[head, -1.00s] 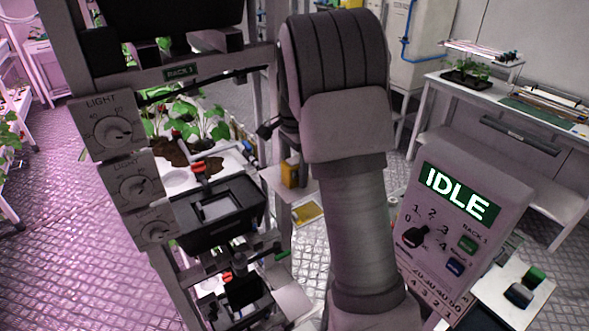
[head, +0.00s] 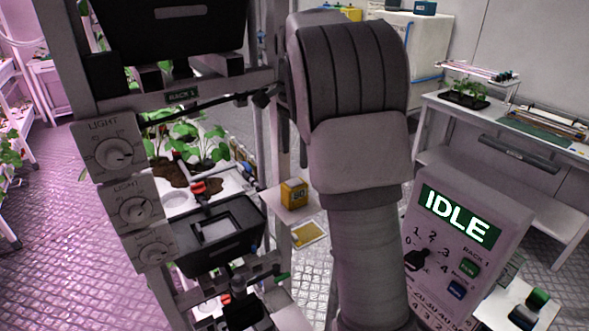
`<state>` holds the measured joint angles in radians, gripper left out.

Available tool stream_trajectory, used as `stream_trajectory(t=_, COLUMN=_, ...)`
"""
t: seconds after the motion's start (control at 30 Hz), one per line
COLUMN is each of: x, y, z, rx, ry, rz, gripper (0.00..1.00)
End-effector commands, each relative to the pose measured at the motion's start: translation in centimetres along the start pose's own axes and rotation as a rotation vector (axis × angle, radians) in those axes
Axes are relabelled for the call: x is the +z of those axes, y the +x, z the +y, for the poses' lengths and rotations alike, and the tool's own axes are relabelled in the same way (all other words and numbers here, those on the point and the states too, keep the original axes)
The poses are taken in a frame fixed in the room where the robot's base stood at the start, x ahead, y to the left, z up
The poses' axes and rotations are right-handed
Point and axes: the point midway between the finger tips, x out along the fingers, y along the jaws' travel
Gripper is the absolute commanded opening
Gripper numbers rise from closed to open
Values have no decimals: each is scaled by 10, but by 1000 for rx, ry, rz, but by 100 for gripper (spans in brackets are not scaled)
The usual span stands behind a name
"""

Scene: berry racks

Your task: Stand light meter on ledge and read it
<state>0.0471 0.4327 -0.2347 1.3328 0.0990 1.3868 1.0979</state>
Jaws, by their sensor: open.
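A small yellow box with dark figures that look like 80 (head: 293,194), which may be the light meter, stands upright on a pale ledge (head: 275,207) right of the rack. Nothing visible is touching it. I cannot be sure of the figures at this size. My arm fills the middle of the head view, just right of the box. My gripper is not visible; the arm hides what lies behind it.
Rack 1 (head: 178,97) stands left with three light dials (head: 122,157), strawberry plants and black trays. A control panel reading IDLE (head: 458,215) is at the right. A flat yellow piece (head: 308,234) lies below the ledge. A bench (head: 560,145) stands at the far right.

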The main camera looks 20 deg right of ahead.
Motion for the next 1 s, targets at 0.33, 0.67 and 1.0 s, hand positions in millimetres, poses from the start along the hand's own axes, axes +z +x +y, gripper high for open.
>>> stream_trajectory(t=0.33, x=36, y=-39, z=49, rx=-106, ry=-258, rz=13, gripper=82)
stream_trajectory(t=0.67, x=93, y=-56, z=131, rx=-240, ry=-680, rz=105, gripper=82)
stream_trajectory(t=1.0, x=140, y=-34, z=215, rx=-325, ry=-1106, rz=284, gripper=82)
